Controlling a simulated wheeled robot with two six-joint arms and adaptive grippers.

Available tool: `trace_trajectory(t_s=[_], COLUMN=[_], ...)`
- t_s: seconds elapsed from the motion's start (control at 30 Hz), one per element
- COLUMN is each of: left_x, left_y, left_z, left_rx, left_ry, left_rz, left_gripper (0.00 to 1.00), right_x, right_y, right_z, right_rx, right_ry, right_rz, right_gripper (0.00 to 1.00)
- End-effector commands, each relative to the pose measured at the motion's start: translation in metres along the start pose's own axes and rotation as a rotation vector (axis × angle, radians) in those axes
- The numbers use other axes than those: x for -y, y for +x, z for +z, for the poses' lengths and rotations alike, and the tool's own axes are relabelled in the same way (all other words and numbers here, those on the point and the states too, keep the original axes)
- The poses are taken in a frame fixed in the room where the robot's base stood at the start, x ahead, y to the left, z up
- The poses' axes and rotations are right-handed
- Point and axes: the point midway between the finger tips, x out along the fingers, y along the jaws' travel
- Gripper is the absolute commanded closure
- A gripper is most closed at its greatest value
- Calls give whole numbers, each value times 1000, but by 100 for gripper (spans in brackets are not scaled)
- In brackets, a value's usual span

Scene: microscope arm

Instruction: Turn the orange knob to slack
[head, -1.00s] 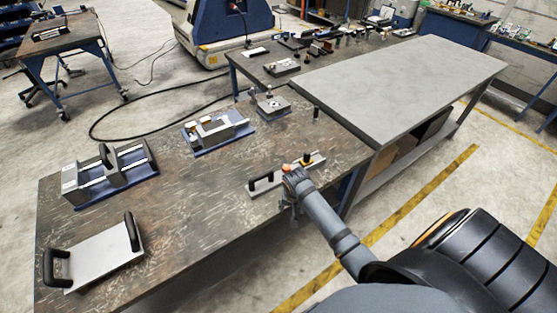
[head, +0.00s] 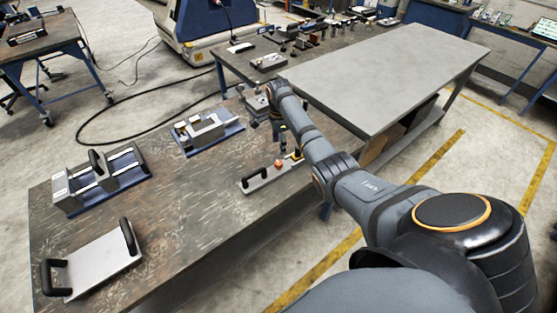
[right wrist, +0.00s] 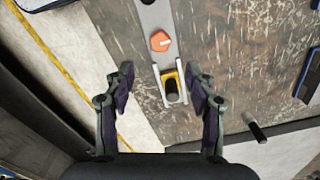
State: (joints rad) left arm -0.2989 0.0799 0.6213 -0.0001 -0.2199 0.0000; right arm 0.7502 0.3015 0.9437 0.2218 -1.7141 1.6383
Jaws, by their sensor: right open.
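The orange knob (head: 277,163) sits on a light grey metal bar (head: 258,181) near the right edge of the brown worktable. In the right wrist view the knob (right wrist: 160,41) is six-sided and lies ahead of my fingertips. Beside it on the bar is a yellow piece with a black post (right wrist: 172,88). My right gripper (head: 279,137) points down over the table near the bar. In the right wrist view my right gripper (right wrist: 160,80) is open and empty, with fingers wide apart either side of the yellow piece in the picture. My left gripper is not in view.
A plate with two black handles (head: 95,262), a blue-based fixture (head: 102,180) and another fixture (head: 207,130) stand on the worktable. A bare grey table (head: 395,75) adjoins on the right. The middle of the worktable is clear.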

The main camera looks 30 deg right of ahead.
Motion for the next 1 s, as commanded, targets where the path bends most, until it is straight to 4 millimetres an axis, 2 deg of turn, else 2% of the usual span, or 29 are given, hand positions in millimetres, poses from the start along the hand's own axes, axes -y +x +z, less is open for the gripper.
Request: trace_trajectory(t_s=[0.23, 0.43, 0.6, 0.83, 0.87, 1.0], left_x=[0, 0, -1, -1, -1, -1], left_y=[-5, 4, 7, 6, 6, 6], left_z=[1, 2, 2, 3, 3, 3], left_rx=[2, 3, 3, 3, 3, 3], left_ry=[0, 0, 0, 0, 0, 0], left_rz=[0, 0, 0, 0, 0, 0], left_gripper=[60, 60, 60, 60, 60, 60], right_x=[-2, -1, -1, 0, -1, -1], right_y=[49, 87, 98, 98, 98, 98], right_z=[1, 1, 0, 0, 0, 0], right_rx=[1, 0, 0, 0, 0, 0], right_ry=[-2, -4, -4, -5, -5, -5], right_rz=[5, 2, 0, -1, -1, -1], right_gripper=[45, 45, 45, 45, 46, 65])
